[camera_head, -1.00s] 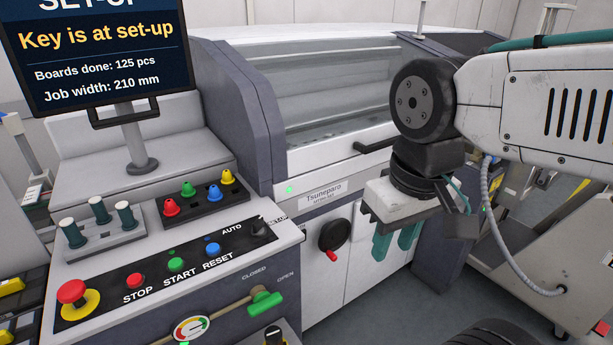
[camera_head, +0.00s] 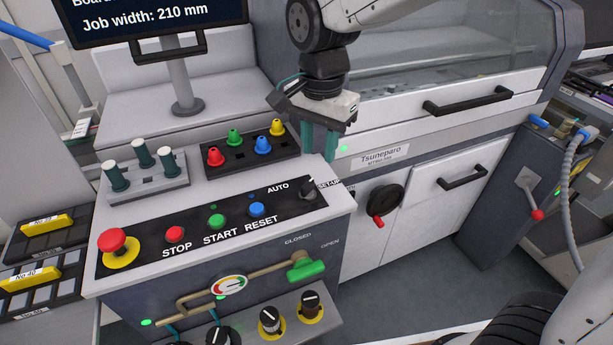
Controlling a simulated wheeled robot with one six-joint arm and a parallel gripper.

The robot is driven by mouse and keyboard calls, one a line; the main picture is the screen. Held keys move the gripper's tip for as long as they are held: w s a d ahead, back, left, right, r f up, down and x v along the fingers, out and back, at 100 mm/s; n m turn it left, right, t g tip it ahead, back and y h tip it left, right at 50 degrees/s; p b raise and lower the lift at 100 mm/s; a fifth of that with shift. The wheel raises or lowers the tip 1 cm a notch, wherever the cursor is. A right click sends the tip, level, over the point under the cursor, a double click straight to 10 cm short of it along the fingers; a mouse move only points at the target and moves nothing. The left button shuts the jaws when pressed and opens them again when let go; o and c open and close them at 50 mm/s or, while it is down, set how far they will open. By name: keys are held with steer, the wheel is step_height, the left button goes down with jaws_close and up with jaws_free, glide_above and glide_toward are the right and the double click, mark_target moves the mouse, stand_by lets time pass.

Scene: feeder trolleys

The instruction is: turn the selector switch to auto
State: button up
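The selector switch (camera_head: 309,187) is a small dark knob at the right end of the black button strip. It sits between the AUTO label on its left and the SETUP label on its right; its pointer seems to lean to the SETUP side, but is small. My gripper (camera_head: 319,144) hangs above and behind the switch in the picture, with its teal fingers pointing down. The fingers stand apart with nothing between them. They appear clear of the switch.
The strip (camera_head: 140,243) also carries a red emergency button (camera_head: 112,240), STOP, START and RESET buttons. A green-handled valve (camera_head: 306,268) is below. The monitor (camera_head: 160,20) stands behind.

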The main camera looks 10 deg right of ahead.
mark_target(308, 183)
steer(key=shift+w+a+f+m, duration=0.2)
steer(key=shift+a+f, duration=0.15)
steer(key=shift+a, duration=0.15)
steer(key=shift+w+a+f+m, duration=0.1)
steer(key=shift+w+a+f, duration=0.05)
steer(key=shift+a+f, duration=0.25)
step_height(308, 183, down, 7)
steer(key=shift+f, duration=0.1)
jaws_close()
